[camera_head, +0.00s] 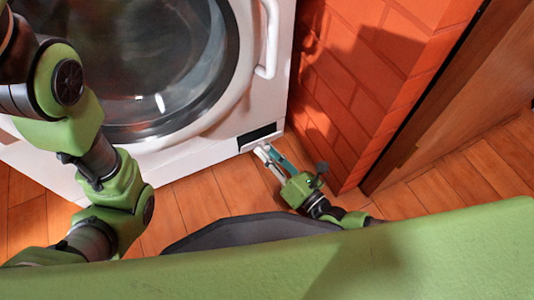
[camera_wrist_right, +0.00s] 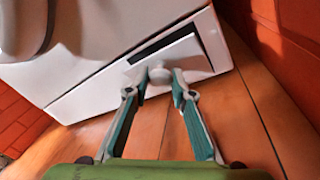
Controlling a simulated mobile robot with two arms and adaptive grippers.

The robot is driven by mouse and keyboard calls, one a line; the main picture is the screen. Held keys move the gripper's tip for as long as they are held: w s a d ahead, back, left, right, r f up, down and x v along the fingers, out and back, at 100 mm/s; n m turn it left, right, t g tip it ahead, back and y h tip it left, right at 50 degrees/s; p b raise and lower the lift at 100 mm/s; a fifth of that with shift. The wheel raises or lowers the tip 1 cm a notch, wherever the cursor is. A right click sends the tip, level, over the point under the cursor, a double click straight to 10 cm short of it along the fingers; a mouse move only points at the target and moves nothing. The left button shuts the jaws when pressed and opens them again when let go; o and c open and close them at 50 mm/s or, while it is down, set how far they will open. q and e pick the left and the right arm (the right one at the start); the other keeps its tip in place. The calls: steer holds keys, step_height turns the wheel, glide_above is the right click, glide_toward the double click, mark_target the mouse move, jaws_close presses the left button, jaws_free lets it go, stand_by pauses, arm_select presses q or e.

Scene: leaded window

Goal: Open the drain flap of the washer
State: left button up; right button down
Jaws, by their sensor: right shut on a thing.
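The white washer (camera_head: 185,150) stands against the brick wall, its round door closed. Its drain flap (camera_wrist_right: 182,62) is a small white panel low on the front at the right corner. The flap is tilted outward, with a dark gap along its upper edge in the right wrist view. In the head view the dark opening (camera_head: 258,137) shows. My right gripper (camera_head: 264,151) reaches it from below right. In the right wrist view my right gripper (camera_wrist_right: 159,90) has its fingers around the flap's round knob (camera_wrist_right: 160,74). My left arm is in view at left, but its gripper is not visible.
An orange brick wall (camera_head: 355,75) stands close to the right of the washer, with a wooden panel (camera_head: 450,85) beyond it. The wooden floor (camera_head: 200,205) in front of the washer is clear. The washer's white door handle (camera_head: 270,40) sticks out above.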

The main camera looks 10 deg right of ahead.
steer(key=shift+d+f, duration=0.1)
steer(key=shift+f, duration=0.1)
steer(key=c, duration=1.7)
jaws_free()
steer(key=shift+s, duration=0.1)
steer(key=shift+v, duration=3.7)
